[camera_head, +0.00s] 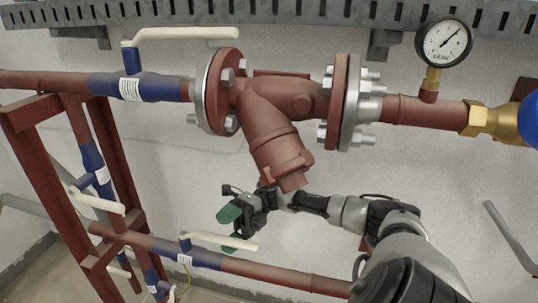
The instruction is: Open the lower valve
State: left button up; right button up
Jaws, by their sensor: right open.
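The lower valve is a blue body (178,252) on the lower red pipe, with a cream lever handle (215,240). The handle extends to the right from its pivot, roughly along the pipe and a little above it. My right gripper (234,228) comes in from the right, its green fingertips pointing left and spread apart. Its lower fingertip is at the handle in the picture; I cannot tell if they touch. The upper fingertip is above the handle. My left gripper is not in view.
Above hang a flanged red strainer (272,130) and an upper blue valve (135,87) with a cream handle. A pressure gauge (444,42) is at upper right. A red frame (30,130) with another blue valve (95,160) stands left.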

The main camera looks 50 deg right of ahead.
jog(key=shift+o, duration=1.1)
jog(key=s+r, duration=0.1)
jog(key=s+d+r+p, duration=0.1)
jog(key=r, duration=0.1)
jog(key=s+d+r+p, duration=0.1)
jog(key=s, duration=0.1)
jog(key=shift+s+d+r, duration=0.1)
jog(key=shift+d+r, duration=0.15)
jog(key=shift+r, duration=0.1)
jog(key=s+r+p, duration=0.1)
jog(key=s+d+r, duration=0.1)
jog(key=shift+s+d+p, duration=0.1)
jog(key=shift+s+p, duration=0.25)
jog(key=shift+p, duration=0.05)
jog(key=shift+s+d+r, duration=0.1)
jog(key=shift+s+r, duration=0.2)
jog(key=shift+s, duration=0.25)
jog(key=shift+s+r, duration=0.25)
jog(key=shift+s, duration=0.25)
jog(key=c, duration=0.7)
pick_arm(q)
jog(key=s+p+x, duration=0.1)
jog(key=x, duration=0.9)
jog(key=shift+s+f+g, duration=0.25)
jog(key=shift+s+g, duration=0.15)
pick_arm(e)
jog(key=shift+s, duration=0.8)
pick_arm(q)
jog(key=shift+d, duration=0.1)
